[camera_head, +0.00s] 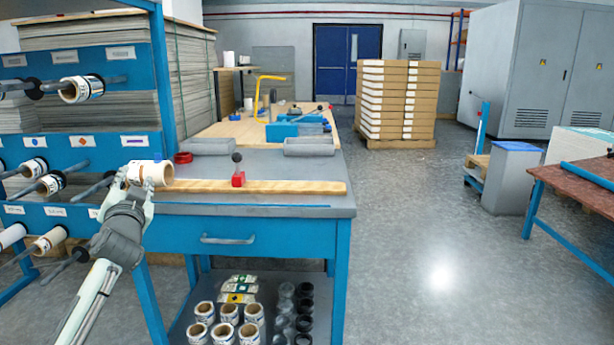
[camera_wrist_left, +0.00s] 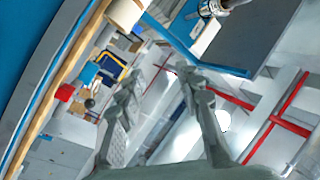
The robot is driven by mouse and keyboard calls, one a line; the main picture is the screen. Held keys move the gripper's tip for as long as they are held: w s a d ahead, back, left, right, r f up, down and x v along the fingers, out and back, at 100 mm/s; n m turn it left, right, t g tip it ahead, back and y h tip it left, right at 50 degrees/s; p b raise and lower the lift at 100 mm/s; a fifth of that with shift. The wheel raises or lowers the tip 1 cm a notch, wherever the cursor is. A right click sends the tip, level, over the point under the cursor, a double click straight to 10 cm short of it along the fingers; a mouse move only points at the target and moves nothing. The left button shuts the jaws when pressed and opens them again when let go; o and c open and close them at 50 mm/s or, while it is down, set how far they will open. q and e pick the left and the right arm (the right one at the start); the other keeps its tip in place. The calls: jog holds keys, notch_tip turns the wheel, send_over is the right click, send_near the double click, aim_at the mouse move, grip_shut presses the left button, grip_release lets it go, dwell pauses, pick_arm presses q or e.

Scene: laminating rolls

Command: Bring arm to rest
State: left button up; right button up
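My left gripper (camera_head: 134,190) is at the left end of the workbench, just in front of a cream roll (camera_head: 152,173). In the left wrist view its two fingers (camera_wrist_left: 160,82) are spread with nothing between them. The roll shows at the top of that view (camera_wrist_left: 124,12), outside the fingers, at the end of the wooden strip (camera_head: 255,187). In the head view the fingers overlap the roll's lower edge; contact cannot be told there. My right gripper is in neither view.
The blue rack (camera_head: 80,139) with several rolls on rods stands close at the left. The workbench (camera_head: 270,211) carries a red block with a black knob (camera_head: 238,178). Several rolls (camera_head: 228,313) stand on its lower shelf.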

pick_arm(q)
jog(key=s+a+r+m+y, duration=0.15)
jog(key=a+r, duration=0.25)
jog(key=a, duration=0.4)
jog(key=s+f+g+h, duration=0.1)
jog(key=s+f+g, duration=0.45)
jog(key=f, duration=1.05)
jog(key=s+f+g+h, duration=0.1)
jog(key=s+f+g, duration=0.1)
jog(key=s+f, duration=1.05)
jog(key=s+d+f+g+h, duration=0.2)
jog(key=s+f+g, duration=0.5)
jog(key=s+f, duration=1.25)
jog(key=s+d+f+n+h, duration=0.1)
jog(key=d+f, duration=0.2)
jog(key=d, duration=0.5)
jog(key=s+d+f+n+h, duration=0.2)
jog(key=d+f, duration=0.1)
jog(key=d, duration=0.5)
jog(key=shift+d, duration=0.3)
jog(key=shift+s+g, duration=0.1)
jog(key=shift+g, duration=0.15)
jog(key=shift+c, duration=0.2)
